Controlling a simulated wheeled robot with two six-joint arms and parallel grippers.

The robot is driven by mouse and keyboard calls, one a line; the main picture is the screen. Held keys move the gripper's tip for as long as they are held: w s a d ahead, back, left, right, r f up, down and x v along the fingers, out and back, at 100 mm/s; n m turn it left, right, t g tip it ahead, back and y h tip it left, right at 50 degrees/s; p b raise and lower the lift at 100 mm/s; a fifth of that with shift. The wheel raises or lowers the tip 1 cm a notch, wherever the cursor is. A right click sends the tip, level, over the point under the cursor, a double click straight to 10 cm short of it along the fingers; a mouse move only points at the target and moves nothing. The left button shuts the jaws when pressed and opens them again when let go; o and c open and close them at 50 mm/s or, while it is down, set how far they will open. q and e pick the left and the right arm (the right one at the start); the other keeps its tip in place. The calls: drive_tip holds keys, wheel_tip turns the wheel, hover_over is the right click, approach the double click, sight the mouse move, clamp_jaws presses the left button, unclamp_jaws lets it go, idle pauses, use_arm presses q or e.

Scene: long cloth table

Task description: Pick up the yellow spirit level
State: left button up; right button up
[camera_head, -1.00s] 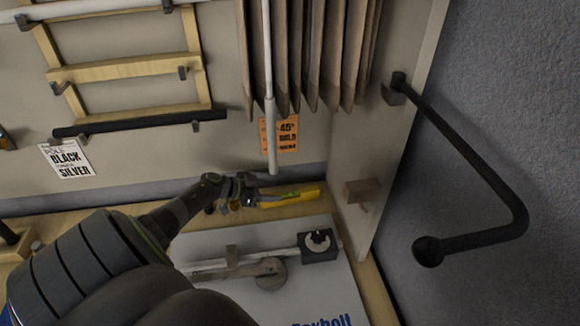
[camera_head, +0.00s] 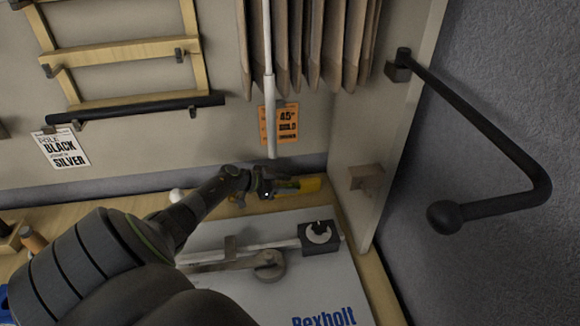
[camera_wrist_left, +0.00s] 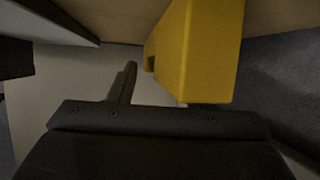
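The yellow spirit level (camera_head: 309,185) lies at the back of the wooden surface, below the panel. My left gripper (camera_head: 268,186) is at the level's left end and hides part of it. In the left wrist view the level (camera_wrist_left: 205,50) rises large at the right, just beyond the gripper body. One dark finger shows to its left, with a gap between them. The other finger is hidden behind the level or out of sight. The gripper (camera_wrist_left: 160,92) looks open. My right gripper is not in view.
A white board with a black block (camera_head: 319,237) and metal rods lies in front of the level. A white rod (camera_head: 269,110) hangs above the level.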

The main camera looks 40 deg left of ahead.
use_arm(q)
clamp_jaws()
